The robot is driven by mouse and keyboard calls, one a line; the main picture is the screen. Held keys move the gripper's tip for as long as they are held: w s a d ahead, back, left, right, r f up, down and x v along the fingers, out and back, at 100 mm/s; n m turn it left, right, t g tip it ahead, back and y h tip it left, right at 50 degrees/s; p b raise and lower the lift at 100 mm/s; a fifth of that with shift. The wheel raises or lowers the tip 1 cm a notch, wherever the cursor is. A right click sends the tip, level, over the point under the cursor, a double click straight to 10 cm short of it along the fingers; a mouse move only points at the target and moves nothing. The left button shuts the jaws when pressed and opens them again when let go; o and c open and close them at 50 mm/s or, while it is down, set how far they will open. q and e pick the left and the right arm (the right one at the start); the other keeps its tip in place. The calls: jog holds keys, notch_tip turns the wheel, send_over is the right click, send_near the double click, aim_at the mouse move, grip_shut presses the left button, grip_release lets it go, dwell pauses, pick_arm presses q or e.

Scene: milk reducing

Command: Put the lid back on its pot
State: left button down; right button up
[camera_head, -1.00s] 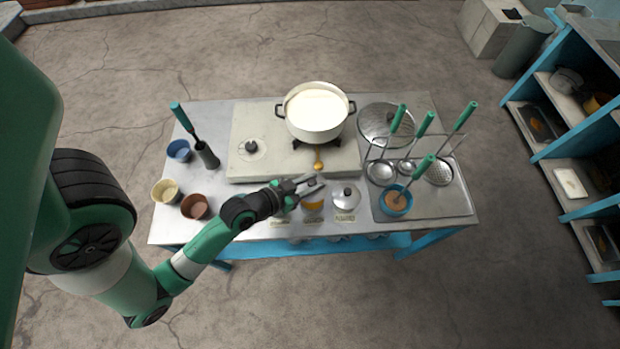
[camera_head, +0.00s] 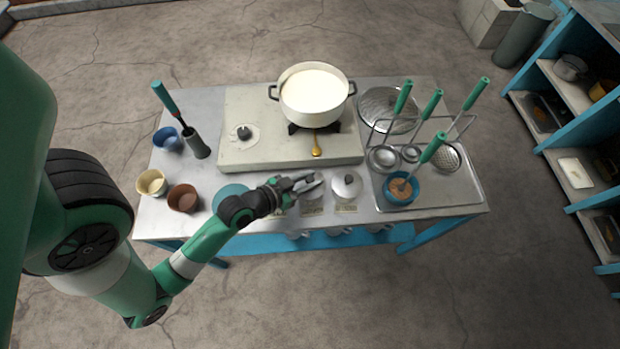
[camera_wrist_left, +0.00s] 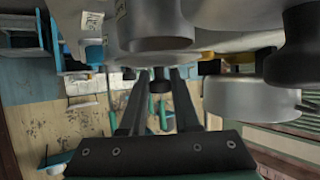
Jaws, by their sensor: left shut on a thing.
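My left gripper (camera_head: 308,183) is over the row of small metal pots at the table's front edge. It is shut on the dark knob of a grey metal lid; the knob (camera_wrist_left: 160,80) shows between the fingers in the left wrist view. The lid (camera_wrist_left: 155,58) lies against or just over a small metal pot (camera_wrist_left: 155,28); I cannot tell if it is fully seated. In the head view this pot (camera_head: 312,205) is partly hidden by the gripper. My right gripper is not in view.
A lidded metal pot (camera_head: 347,187) stands close to the right. Behind is a stove (camera_head: 245,157) with a large white pot (camera_head: 314,95). A tray (camera_head: 465,197) with a ladle rack is at right. Small bowls, including a brown one (camera_head: 183,198), stand at left.

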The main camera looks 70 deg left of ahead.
pick_arm(q)
jog(key=shift+f+b, duration=0.5)
jog(key=shift+f, duration=0.15)
jog(key=c, duration=0.5)
grip_release()
jog(key=shift+c, duration=0.2)
jog(key=v, duration=1.1)
jog(key=shift+s+r+b, duration=0.2)
jog(key=shift+s+b, duration=0.1)
jog(key=shift+b, duration=0.05)
